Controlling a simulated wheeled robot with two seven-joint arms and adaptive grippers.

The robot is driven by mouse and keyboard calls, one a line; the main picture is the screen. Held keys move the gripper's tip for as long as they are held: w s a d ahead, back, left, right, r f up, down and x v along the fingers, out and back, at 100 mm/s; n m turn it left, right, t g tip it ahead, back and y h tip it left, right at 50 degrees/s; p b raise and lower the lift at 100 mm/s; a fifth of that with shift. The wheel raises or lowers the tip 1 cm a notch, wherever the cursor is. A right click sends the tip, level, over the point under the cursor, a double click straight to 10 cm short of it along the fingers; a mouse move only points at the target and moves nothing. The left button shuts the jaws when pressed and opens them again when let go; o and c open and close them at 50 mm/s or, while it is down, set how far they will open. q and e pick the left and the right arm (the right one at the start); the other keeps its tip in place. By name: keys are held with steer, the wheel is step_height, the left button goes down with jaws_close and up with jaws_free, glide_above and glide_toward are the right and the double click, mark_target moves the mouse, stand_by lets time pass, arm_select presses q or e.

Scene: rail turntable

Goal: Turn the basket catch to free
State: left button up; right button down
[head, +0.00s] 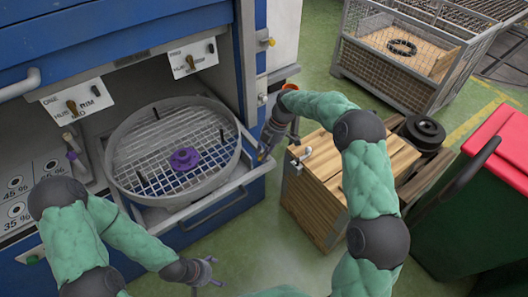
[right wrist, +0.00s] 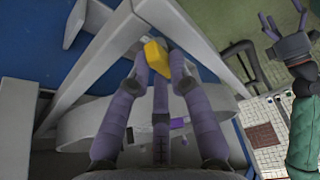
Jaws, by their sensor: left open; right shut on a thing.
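The basket catch (right wrist: 156,55) is a small yellow piece at the front corner of the basket's grey frame. My right gripper (head: 264,151) is at that corner in the head view, its fingers pointing down. In the right wrist view its purple fingers (right wrist: 158,72) are closed on the yellow catch, which is partly hidden between them. The round grey mesh basket (head: 125,143) has a purple hub (head: 184,160) in its middle. My left gripper (head: 209,273) is open and empty in front of the blue machine, away from the basket. It also shows in the right wrist view (right wrist: 287,24).
The blue machine (head: 100,30) carries two white plates with knobs (head: 192,58). A wooden crate (head: 315,205) stands right of the basket, close to my right arm. A wire cage (head: 400,65) and a green bin with red lid (head: 475,200) stand further right.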

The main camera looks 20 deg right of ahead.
steer(key=shift+w+n+g, duration=0.1)
steer(key=shift+n+g, duration=0.2)
steer(key=shift+n, duration=0.8)
steer(key=c, duration=1.1)
jaws_free()
steer(key=v, duration=1.2)
steer(key=shift+w+a, duration=0.1)
steer(key=shift+a, duration=0.1)
